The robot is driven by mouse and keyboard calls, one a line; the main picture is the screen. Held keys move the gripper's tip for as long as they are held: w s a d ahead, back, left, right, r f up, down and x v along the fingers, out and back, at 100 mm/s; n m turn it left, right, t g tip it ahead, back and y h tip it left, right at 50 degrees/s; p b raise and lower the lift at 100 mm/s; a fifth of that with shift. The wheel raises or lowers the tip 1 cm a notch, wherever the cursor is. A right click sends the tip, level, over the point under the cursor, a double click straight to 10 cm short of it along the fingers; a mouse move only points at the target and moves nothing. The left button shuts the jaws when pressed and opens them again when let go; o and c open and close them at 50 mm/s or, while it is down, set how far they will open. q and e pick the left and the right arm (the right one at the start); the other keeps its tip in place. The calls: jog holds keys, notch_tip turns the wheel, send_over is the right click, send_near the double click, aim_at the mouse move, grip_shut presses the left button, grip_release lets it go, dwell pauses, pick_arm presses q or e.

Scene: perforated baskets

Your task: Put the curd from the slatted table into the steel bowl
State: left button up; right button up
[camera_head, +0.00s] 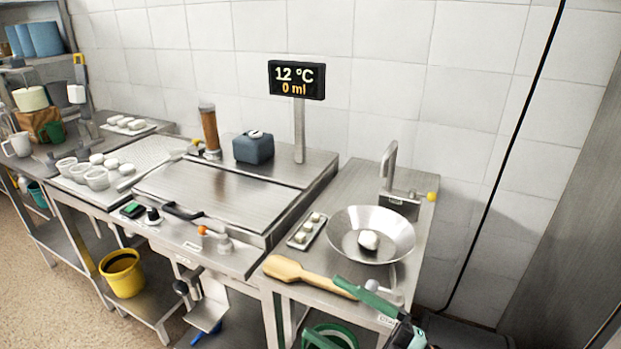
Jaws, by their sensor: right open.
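The steel bowl (344,220) is wide and shallow on the right-hand steel table. Several similar white lumps (112,163) sit on the perforated table (150,153) at the left, some beside and some apparently in small white baskets (97,179). I cannot tell which surface is the slatted table. My right gripper (320,304), with green fingers, is at the lower right in front of the bowl. It is open and appears empty. My left gripper is not visible.
A wooden paddle (308,278) lies along the right table's front edge. A small tray (306,232) with white pieces sits left of the bowl, a tap (387,165) behind it. A steel vat with a flat lid (215,190) fills the middle. A yellow bucket (122,277) stands below.

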jog(key=w+d+f+m+t+h, duration=0.1)
jog(key=d+f+m+t+h, duration=0.2)
jog(key=d+f+m+h, duration=0.35)
jog(key=w+d+f+m+t+h, duration=0.1)
jog(key=d+f+m+t+h, duration=0.25)
jog(key=f+m+h, duration=0.4)
pick_arm(q)
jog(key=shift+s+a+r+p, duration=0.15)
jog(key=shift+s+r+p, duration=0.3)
jog(key=shift+p, duration=0.15)
pick_arm(e)
jog(key=s+d+f+m+g+h, duration=0.2)
jog(key=s+f+m+g, duration=0.5)
jog(key=s+f, duration=0.7)
notch_tip(320, 180, down, 4)
jog(key=shift+d+f+m+h, duration=0.1)
jog(key=shift+d+m+h, duration=0.25)
jog(key=shift+d, duration=0.2)
